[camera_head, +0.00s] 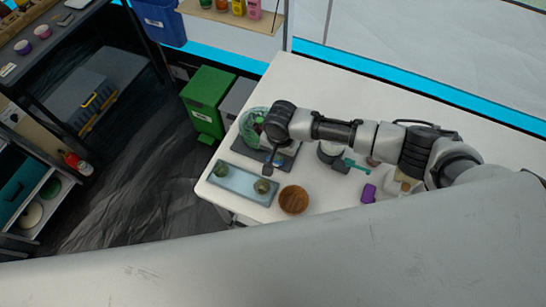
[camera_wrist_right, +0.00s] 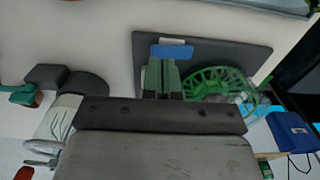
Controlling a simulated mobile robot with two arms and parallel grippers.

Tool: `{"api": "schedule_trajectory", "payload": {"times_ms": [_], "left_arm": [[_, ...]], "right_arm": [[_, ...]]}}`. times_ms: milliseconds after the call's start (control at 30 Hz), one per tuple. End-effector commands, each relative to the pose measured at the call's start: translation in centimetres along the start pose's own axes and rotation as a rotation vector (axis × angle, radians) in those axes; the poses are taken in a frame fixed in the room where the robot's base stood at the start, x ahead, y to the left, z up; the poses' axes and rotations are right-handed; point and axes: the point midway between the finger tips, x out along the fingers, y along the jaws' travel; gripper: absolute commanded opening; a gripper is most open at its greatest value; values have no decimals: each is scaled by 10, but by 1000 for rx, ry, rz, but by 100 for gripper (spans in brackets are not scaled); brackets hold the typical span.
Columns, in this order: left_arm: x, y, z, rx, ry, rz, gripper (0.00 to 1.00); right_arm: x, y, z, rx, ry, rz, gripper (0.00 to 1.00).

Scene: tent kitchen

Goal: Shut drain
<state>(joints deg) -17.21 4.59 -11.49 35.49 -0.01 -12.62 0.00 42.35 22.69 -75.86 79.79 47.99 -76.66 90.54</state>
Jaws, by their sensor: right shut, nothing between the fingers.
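A dark grey flat base (camera_head: 291,150) lies near the left end of the white table, with a clear round vessel with green inside (camera_head: 252,121) at its upper left. In the right wrist view the base (camera_wrist_right: 225,55) bears a small blue tab (camera_wrist_right: 172,50), and a green slatted round basket (camera_wrist_right: 215,82) is beside it. I cannot tell for certain which part is the drain. My right gripper (camera_head: 273,163) is over the base. Its fingers (camera_wrist_right: 162,78) are shut and empty, pointing at the blue tab; whether they touch it is unclear. My left gripper is out of view.
A light blue tray (camera_head: 226,178) with small green items and a round wooden piece (camera_head: 293,200) are close below the gripper. A teal-handled tool (camera_head: 355,165) and a purple block (camera_head: 368,193) lie to the right. A green bin (camera_head: 207,100) stands off the table's left end.

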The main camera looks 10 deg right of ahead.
Motion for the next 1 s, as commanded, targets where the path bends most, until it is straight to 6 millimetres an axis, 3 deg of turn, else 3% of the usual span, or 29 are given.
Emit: {"api": "schedule_trajectory", "payload": {"times_ms": [1000], "left_arm": [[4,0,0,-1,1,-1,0]], "right_arm": [[8,0,0,0,0,0,0]]}}
